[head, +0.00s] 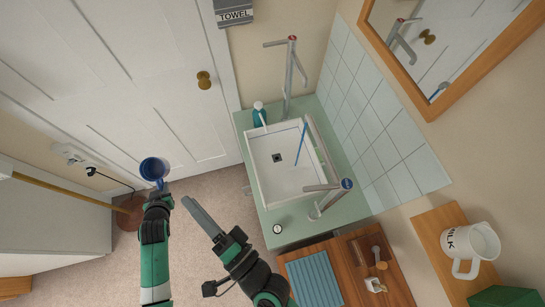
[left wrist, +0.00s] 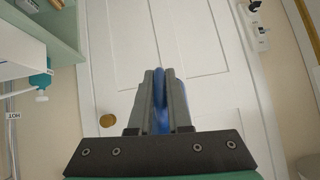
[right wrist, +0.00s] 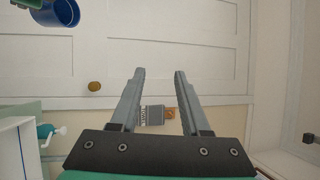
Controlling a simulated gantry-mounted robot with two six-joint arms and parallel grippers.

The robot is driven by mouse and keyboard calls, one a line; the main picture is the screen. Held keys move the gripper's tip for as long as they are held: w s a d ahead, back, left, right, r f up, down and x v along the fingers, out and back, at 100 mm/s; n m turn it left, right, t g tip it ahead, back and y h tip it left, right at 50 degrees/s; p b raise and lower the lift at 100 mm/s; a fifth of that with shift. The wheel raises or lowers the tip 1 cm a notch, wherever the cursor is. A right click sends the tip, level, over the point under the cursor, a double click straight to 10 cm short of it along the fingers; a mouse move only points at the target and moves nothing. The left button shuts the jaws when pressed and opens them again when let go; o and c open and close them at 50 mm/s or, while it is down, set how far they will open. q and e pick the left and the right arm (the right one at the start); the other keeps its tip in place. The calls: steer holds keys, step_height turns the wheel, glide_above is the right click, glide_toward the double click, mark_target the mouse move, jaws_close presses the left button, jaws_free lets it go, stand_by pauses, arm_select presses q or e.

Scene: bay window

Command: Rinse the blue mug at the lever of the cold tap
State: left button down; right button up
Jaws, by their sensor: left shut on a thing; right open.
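The blue mug (head: 154,169) is held by my left gripper (head: 158,190), in front of the white door and left of the sink. Its opening faces the head camera. The mug also shows at the top left of the right wrist view (right wrist: 54,12). My right gripper (head: 192,208) is open and empty, right of the mug. The cold tap, with a blue cap (head: 346,183) and a lever (head: 318,187), stands at the sink's near right corner.
The white sink (head: 259,185) has a drain and a blue stick inside. A red-capped tap (head: 292,39) and a teal bottle (head: 259,117) stand at its far end. A wooden counter (head: 340,262) and a milk jug (head: 470,250) are at the right. The floor between mug and sink is clear.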

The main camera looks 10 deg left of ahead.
steer(key=w+d+r+m+t+h, duration=0.3)
steer(key=r+m+t, duration=0.1)
steer(key=t, duration=0.2)
steer(key=m+g+h, duration=0.1)
steer(key=m+h, duration=1.2)
steer(key=h, duration=0.9)
glide_toward(328, 187)
steer(key=w+a+x, duration=0.1)
steer(key=a+x, duration=0.1)
steer(key=x, duration=0.9)
steer(key=shift+f, duration=0.3)
jaws_close()
